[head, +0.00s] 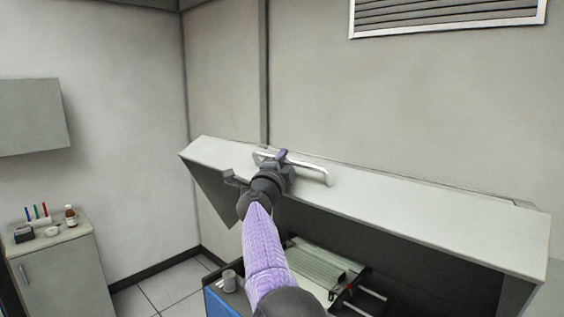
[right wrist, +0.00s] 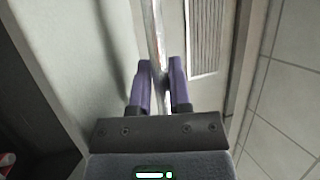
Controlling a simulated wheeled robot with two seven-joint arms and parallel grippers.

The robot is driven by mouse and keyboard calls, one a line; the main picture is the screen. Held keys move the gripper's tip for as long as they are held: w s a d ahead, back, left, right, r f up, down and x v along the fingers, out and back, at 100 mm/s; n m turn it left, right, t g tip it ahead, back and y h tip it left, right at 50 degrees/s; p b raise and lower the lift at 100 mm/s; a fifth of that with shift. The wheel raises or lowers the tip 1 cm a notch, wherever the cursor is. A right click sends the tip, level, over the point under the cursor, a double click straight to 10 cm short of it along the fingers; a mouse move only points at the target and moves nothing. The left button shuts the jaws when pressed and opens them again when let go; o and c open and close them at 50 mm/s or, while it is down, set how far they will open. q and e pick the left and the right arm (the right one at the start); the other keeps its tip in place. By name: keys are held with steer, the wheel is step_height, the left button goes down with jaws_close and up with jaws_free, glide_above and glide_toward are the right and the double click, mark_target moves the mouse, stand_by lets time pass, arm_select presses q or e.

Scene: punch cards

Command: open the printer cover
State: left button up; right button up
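The printer cover (head: 400,208) is a wide light grey panel, raised and tilted up, with the open dark inside of the printer below it. A pale bar handle (head: 315,175) is fixed to the cover's face, left of its middle. My right gripper (head: 270,160) is at the left part of this handle. In the right wrist view, the metal handle bar (right wrist: 155,35) runs between the two purple fingers of the right gripper (right wrist: 160,75), which sit close on both sides of it. My left gripper is not in view.
Under the cover are a greenish-grey unit (head: 322,262) with metal rods and a blue-fronted part with a small grey cup (head: 229,281). A cabinet (head: 65,275) with pens and a brown bottle (head: 70,216) stands far left. Walls are behind.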

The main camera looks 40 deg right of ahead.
steer(key=o, duration=0.3)
steer(key=shift+o, duration=0.2)
steer(key=shift+s+a+f, duration=0.2)
steer(key=shift+a, duration=0.45)
steer(key=v, duration=0.8)
steer(key=shift+s+a, duration=0.15)
steer(key=shift+s, duration=0.15)
